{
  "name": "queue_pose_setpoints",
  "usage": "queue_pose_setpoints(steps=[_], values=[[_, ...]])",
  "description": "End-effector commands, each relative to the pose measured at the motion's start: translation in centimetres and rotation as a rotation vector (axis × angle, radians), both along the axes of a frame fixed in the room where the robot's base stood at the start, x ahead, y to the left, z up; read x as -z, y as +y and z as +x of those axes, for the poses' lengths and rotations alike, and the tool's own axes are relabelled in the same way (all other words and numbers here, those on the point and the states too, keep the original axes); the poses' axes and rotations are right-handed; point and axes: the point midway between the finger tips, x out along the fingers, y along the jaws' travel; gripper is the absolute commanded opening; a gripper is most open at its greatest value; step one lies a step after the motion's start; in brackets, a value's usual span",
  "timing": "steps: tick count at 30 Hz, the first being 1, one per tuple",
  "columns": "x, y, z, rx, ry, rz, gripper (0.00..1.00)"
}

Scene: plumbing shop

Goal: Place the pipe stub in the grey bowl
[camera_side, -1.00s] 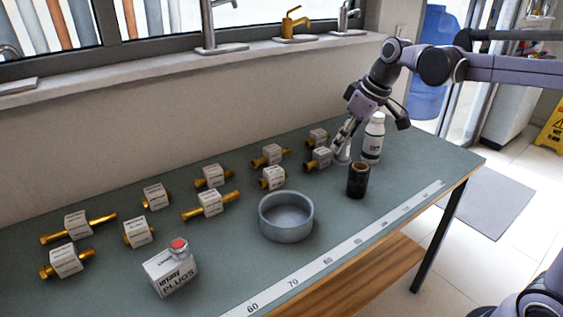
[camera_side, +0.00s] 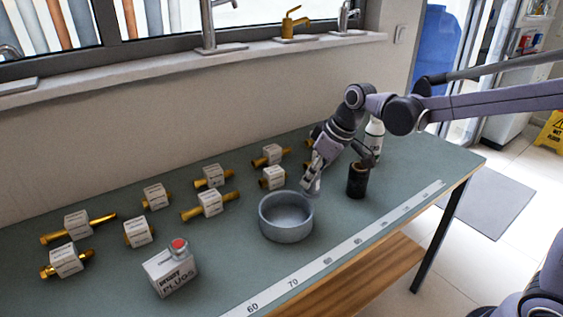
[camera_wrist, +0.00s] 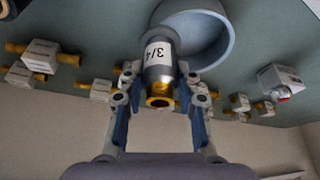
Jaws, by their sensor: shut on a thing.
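The pipe stub (camera_wrist: 158,66) is a short cylinder with a white label marked 3/4 and a brass end, seen in the wrist view. My gripper (camera_wrist: 158,88) is shut on it, with a finger on each side. In the side view my gripper (camera_side: 311,184) is just behind and to the right of the grey bowl, and the stub is mostly hidden there. The grey bowl (camera_side: 286,228) stands on the bench, and its visible inside is empty. In the wrist view the bowl (camera_wrist: 228,48) lies beyond the stub, partly covered by it.
A black cylinder (camera_side: 357,182) stands right of the bowl. A white bottle (camera_side: 374,138) is behind my gripper. A box labelled plugs (camera_side: 170,268) with a red-topped item sits front left. Several brass fittings with white tags (camera_side: 210,203) fill the back and left. A ruler strip (camera_side: 330,258) runs along the front edge.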

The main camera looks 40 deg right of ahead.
Motion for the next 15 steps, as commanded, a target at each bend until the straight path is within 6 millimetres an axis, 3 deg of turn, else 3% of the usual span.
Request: queue_pose_setpoints(steps=[7,15], values=[[2.7,4.4,1.5,-0.004,-0.002,0.000,0.00],[4.0,6.3,2.2,0.000,-0.002,0.000,0.00]])
